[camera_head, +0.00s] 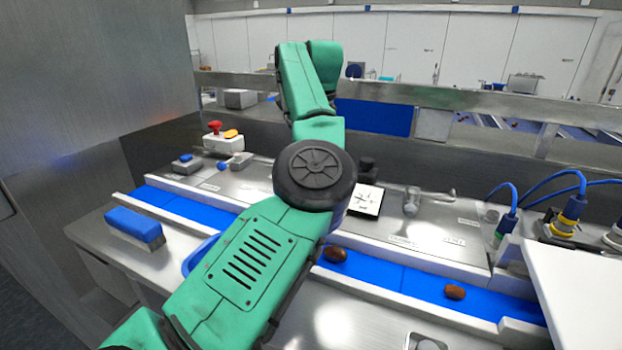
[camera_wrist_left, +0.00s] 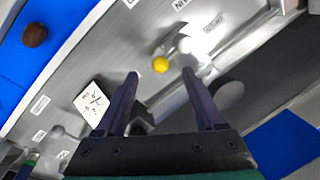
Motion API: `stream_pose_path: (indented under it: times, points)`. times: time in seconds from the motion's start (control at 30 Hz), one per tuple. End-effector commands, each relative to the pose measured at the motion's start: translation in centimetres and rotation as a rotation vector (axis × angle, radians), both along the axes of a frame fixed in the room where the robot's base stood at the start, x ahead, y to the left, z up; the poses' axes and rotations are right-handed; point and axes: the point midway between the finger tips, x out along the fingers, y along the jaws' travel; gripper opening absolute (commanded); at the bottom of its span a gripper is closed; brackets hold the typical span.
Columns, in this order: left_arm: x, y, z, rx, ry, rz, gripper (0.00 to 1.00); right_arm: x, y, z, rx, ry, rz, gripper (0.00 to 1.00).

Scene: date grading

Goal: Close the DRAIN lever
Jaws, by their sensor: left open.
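A pale metal part lies beside the knob. Printed labels are nearby, but I cannot read which one says DRAIN. A grey metal lever (camera_head: 412,198) stands farther right on the panel. My right gripper is not in view.
A blue conveyor (camera_head: 400,277) carries brown dates (camera_head: 455,292) along the front. A white marked card (camera_head: 367,200) sits near the arm. A red button box (camera_head: 223,142) and a blue block (camera_head: 134,226) are left. Blue cables (camera_head: 560,182) rise at right.

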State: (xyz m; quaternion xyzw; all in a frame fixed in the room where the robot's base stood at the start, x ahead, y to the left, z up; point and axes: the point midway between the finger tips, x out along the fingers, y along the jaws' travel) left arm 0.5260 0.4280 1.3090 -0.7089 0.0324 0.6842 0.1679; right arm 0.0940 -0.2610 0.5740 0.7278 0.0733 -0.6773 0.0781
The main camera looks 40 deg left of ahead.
Motion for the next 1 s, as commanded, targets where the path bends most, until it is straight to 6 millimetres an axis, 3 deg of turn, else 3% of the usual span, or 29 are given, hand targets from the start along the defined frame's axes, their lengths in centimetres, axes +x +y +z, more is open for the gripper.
stream_pose_path:
  times: [0.1, 0.23, 0.37, 0.57, 0.7, 0.77, 1.0]
  points:
    - [0.1, 0.5, -2.9, -0.001, 0.004, 0.002, 0.71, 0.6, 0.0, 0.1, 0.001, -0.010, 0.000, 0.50]
    - [0.3, 0.9, -4.8, -0.001, 0.001, -0.001, 0.71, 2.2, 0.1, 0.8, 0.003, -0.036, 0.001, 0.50]
    - [0.3, 1.1, -5.6, 0.000, 0.001, 0.000, 0.71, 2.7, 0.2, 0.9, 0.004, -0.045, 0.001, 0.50]
    - [0.4, 1.1, -5.7, 0.000, 0.000, 0.000, 0.71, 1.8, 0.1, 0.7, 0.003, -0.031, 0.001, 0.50]
    - [0.4, 1.1, -5.7, 0.000, 0.000, 0.000, 0.17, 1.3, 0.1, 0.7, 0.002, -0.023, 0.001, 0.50]
    - [0.3, 1.1, -5.7, -0.001, 0.001, 0.000, 0.00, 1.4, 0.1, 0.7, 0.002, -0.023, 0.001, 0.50]
    - [0.3, 1.1, -5.7, -0.001, 0.002, 0.002, 0.00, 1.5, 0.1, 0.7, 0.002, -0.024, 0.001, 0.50]
